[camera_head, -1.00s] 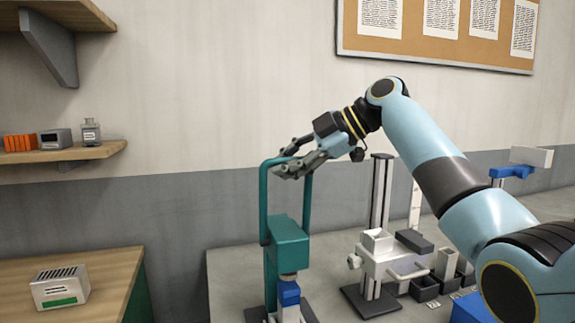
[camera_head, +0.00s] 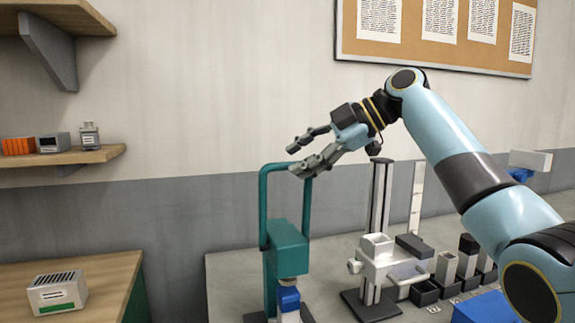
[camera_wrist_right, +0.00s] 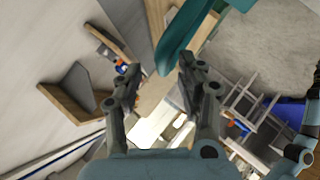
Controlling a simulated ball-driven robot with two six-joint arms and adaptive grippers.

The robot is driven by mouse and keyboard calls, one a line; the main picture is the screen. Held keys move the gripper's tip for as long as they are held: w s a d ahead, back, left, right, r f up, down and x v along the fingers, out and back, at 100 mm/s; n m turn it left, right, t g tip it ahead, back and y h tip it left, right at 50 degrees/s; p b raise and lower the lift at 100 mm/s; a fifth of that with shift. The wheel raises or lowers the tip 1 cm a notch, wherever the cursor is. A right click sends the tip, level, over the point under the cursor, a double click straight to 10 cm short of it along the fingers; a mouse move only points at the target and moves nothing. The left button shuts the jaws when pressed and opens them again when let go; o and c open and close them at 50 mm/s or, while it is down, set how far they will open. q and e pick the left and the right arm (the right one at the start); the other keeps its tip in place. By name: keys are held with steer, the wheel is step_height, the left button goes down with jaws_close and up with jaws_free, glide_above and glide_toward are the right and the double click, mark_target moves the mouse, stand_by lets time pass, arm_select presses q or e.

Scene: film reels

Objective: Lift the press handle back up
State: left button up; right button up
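The teal press (camera_head: 287,248) stands on the grey bench, with a blue part (camera_head: 289,298) under its head. Its U-shaped teal handle (camera_head: 263,205) points upright, with the crossbar at the top. My right gripper (camera_head: 298,158) is just above and to the right of the crossbar. Its two fingers are spread with nothing between them. The lower finger overlaps the handle's top right corner in the picture; I cannot tell whether it touches. In the right wrist view the teal handle (camera_wrist_right: 185,38) lies beyond the spread fingertips (camera_wrist_right: 160,75). My left gripper is not in view.
A white fixture (camera_head: 385,262) with a dark post stands right of the press, near several dark bins (camera_head: 424,292) and a blue object (camera_head: 483,307). A white-and-green box (camera_head: 58,292) sits on the wooden cabinet at left. Wall shelves (camera_head: 75,156) are at far left.

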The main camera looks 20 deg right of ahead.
steer(key=v, duration=0.8)
steer(key=shift+s, duration=0.1)
